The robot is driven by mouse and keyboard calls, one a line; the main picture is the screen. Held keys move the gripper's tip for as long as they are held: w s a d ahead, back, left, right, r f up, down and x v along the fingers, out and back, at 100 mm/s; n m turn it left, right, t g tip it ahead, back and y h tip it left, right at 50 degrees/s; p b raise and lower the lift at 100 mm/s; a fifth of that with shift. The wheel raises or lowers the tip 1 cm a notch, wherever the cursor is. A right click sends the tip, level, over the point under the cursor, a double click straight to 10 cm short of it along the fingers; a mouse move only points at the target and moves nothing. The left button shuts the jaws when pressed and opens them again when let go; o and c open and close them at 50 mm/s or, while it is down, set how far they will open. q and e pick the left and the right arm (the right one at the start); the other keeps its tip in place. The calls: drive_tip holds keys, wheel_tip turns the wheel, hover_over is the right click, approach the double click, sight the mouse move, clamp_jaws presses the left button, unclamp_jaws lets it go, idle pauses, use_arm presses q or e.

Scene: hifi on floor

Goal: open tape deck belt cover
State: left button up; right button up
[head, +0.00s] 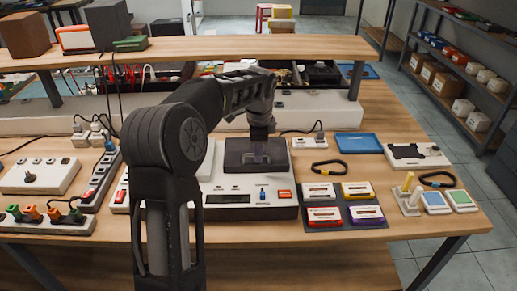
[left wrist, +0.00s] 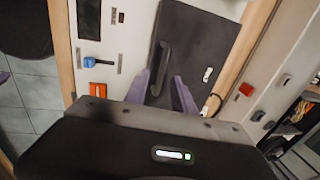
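The tape deck (head: 225,200) is a pale box with a dark display, a blue lever and an orange button on its front. Its dark belt cover (head: 240,150) lies closed on top. In the left wrist view the cover (left wrist: 205,45) carries a raised black bar handle (left wrist: 160,68). My left gripper (head: 262,157) is above the cover. Its purple fingers (left wrist: 168,88) are apart near the handle's end, with nothing visibly held. I cannot tell whether they touch the handle. My left arm hides part of the deck. My right gripper is out of view.
Several cassettes lie on a dark mat (head: 376,216) right of the deck. A blue tray (head: 358,142) and black carabiner (head: 330,168) are behind them. Power strips (head: 100,180) stand left. A raised wooden shelf (head: 200,50) spans the back of the bench.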

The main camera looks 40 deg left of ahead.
use_arm(q)
drive_tip(key=shift+c, duration=0.3)
clamp_jaws()
idle(1.1)
